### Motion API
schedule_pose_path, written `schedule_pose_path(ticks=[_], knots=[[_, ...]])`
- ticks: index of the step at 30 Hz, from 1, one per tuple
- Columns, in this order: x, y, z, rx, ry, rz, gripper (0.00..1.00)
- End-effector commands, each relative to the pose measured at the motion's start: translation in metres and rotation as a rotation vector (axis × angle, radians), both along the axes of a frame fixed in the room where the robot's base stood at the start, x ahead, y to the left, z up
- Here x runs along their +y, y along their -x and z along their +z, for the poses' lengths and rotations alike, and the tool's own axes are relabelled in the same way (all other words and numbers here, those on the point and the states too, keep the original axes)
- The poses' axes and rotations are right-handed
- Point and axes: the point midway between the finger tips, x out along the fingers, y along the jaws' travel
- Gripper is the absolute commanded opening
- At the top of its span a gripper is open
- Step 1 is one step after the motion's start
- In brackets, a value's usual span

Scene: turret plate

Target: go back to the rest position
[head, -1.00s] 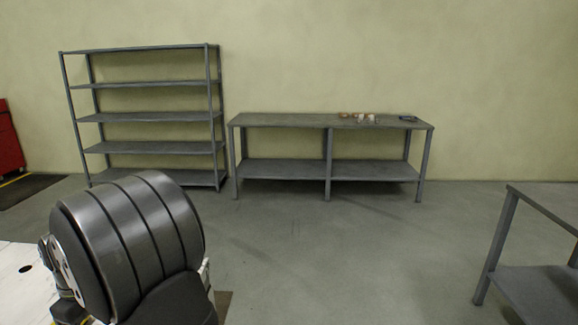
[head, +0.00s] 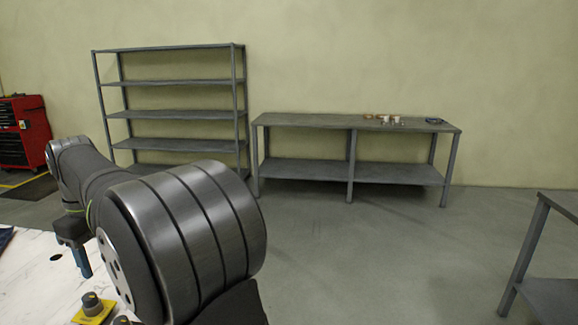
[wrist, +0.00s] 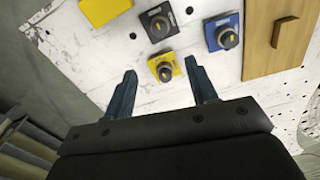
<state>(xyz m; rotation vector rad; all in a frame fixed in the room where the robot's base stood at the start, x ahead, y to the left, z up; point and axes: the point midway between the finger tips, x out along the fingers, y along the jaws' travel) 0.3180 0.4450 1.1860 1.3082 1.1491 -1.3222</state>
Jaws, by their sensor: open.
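My gripper (wrist: 165,92) is open and empty in the wrist view, its two blue fingers apart with a gap between them. It points toward a worn white plate (wrist: 85,58) that carries yellow and blue square pieces with dark knobs. A yellow piece with a dark knob (wrist: 164,67) shows just beyond the fingertips, apart from them as far as I can tell. In the head view my arm crosses the lower left, over the white plate (head: 35,270). A yellow piece with a knob (head: 93,309) lies there beside my arm. My arm hides much of the plate.
A grey shelf rack (head: 175,115), a workbench (head: 300,120) and a red tool cabinet (head: 22,135) stand far back.

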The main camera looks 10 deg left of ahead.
Motion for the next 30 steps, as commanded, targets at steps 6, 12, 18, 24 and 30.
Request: schedule_pose_path(ticks=[6, 12, 18, 24, 30], knots=[[-0.001, 0.001, -0.030, 0.003, 0.005, 0.000, 0.52], [0.000, 0.001, -0.070, 0.003, 0.004, 0.000, 0.52], [-0.001, 0.002, -0.110, 0.003, 0.005, 0.000, 0.52], [0.000, 0.002, -0.150, 0.003, 0.004, 0.000, 0.52], [0.000, 0.002, -0.167, 0.000, -0.001, -0.084, 0.52]])
